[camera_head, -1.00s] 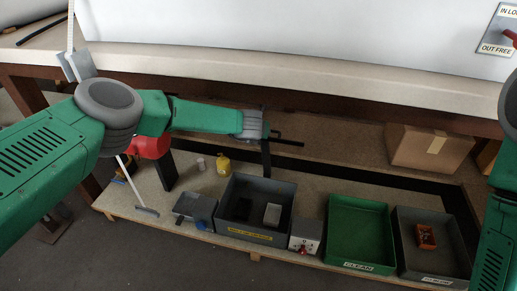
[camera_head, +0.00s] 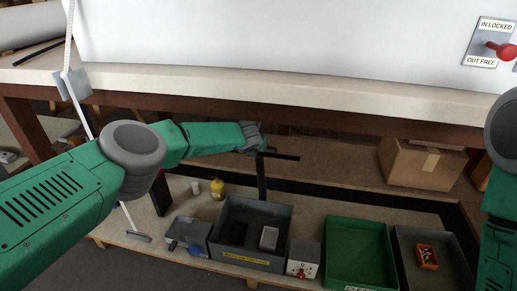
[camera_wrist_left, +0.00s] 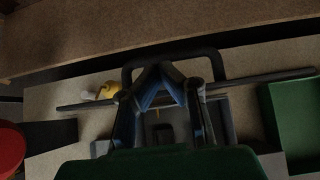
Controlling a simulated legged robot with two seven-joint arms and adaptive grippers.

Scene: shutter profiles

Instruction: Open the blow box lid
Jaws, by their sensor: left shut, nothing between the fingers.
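In the head view, a small grey box (camera_head: 188,237) with a blue part on its front stands on the low shelf. Beside it is a larger dark grey open box (camera_head: 280,230) with a yellow label, holding a black and a pale item. I cannot tell which one is the blow box, nor make out its lid. My left gripper (camera_head: 264,152) is above and behind the larger box, apart from it. In the left wrist view its fingers (camera_wrist_left: 168,85) are shut and empty, with a long dark bar (camera_wrist_left: 265,79) across the view. My right gripper is out of view.
A switch box (camera_head: 303,262) with a red part, a green tray (camera_head: 357,222) and another grey tray (camera_head: 402,240) stand to the right. A yellow bottle (camera_head: 217,189) stands at the back left. The pale workbench edge (camera_head: 300,88) overhangs the shelf.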

